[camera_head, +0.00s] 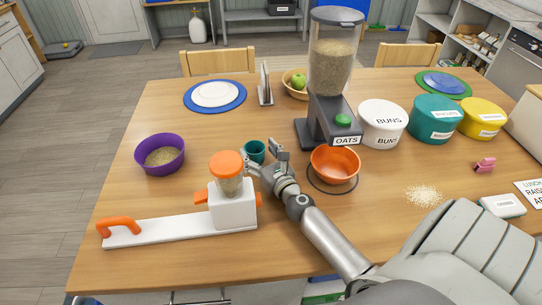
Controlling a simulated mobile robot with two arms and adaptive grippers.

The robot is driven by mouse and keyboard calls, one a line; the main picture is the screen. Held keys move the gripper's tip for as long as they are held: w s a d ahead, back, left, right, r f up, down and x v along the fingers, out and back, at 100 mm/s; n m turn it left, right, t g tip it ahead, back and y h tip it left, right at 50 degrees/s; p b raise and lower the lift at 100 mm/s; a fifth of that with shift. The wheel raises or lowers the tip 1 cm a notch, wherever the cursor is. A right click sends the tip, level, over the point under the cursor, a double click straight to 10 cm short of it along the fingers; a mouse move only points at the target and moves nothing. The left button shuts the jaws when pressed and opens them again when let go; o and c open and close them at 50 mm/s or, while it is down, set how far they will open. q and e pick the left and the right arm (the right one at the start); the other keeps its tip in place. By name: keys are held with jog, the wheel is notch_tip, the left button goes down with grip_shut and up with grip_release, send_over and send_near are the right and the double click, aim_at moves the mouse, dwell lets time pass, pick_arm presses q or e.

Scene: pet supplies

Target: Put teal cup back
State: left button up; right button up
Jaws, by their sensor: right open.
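A small teal cup (255,152) stands upright on the wooden table, left of the orange bowl and just behind the white device with the orange cap. My right gripper (263,155) is open at the cup, its fingers on the near and right sides. I cannot tell whether the fingers touch the cup, as they partly hide it. My left gripper is not in view.
An orange bowl (335,164) sits under the oats dispenser (333,85). The white device (232,205) with an orange handle stands close on the left. A purple bowl (160,155) holds grain. Lidded tubs stand right. Spilled oats (424,195) lie on the table.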

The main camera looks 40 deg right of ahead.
jog(key=s, duration=0.3)
jog(key=s+a+b, duration=0.1)
jog(key=s, duration=0.5)
jog(key=shift+a+r, duration=0.1)
jog(key=shift+a, duration=0.1)
